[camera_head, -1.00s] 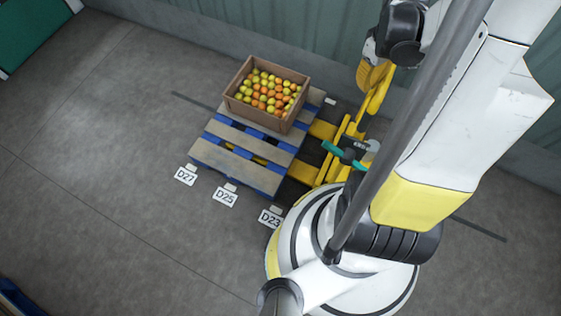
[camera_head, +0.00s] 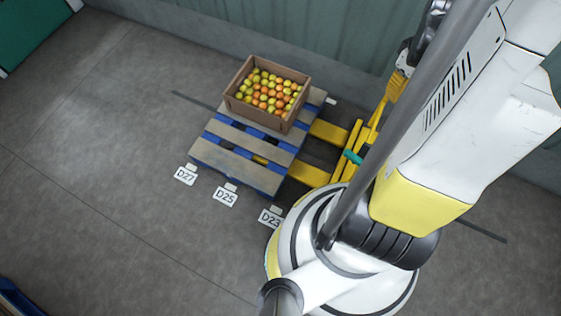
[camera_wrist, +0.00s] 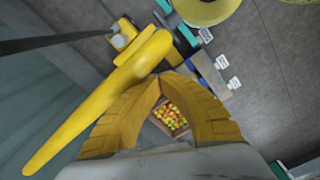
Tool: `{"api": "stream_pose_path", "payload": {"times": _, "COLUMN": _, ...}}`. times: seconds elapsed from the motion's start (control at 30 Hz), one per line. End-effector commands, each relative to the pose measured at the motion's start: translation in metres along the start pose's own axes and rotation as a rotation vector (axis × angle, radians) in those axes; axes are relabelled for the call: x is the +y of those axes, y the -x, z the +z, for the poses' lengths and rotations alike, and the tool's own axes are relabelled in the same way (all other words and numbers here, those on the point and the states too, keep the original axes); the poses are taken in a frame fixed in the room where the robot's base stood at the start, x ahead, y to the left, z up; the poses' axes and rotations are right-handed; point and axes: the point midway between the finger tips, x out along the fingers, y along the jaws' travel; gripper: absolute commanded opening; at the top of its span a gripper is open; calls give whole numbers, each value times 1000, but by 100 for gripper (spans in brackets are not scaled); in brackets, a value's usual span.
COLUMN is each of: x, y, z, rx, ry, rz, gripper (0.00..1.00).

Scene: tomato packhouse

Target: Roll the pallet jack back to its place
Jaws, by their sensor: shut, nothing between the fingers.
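The yellow pallet jack (camera_head: 357,133) stands right of the blue pallet (camera_head: 262,178). A teal part (camera_head: 352,157) shows on the jack, partly hidden by my arm. My gripper (camera_head: 392,98) is above the jack's far side. In the wrist view my yellow fingers (camera_wrist: 168,82) meet at the tips, shut and empty. A long yellow bar (camera_wrist: 95,105), seemingly the jack's, passes close to the fingertips; contact cannot be told.
A crate of red and yellow tomatoes (camera_head: 236,97) sits on the pallet. Floor signs D27 (camera_head: 185,176), D25 (camera_head: 225,197) and D23 (camera_head: 269,217) stand in front. A green wall (camera_head: 200,25) runs behind. The floor at left is open.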

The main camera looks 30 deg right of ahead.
Motion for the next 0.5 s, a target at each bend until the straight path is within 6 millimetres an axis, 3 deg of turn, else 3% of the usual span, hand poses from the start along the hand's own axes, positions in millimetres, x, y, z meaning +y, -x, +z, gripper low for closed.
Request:
{"api": "stream_pose_path", "payload": {"times": 0.03, "x": 4, "y": -1, "z": 11, "rx": -11, "ry": -10, "rz": 1, "gripper": 0}}
{"api": "stream_pose_path", "payload": {"times": 0.5, "x": 37, "y": 0, "z": 67, "rx": -7, "ry": -8, "rz": 0, "gripper": 0}}
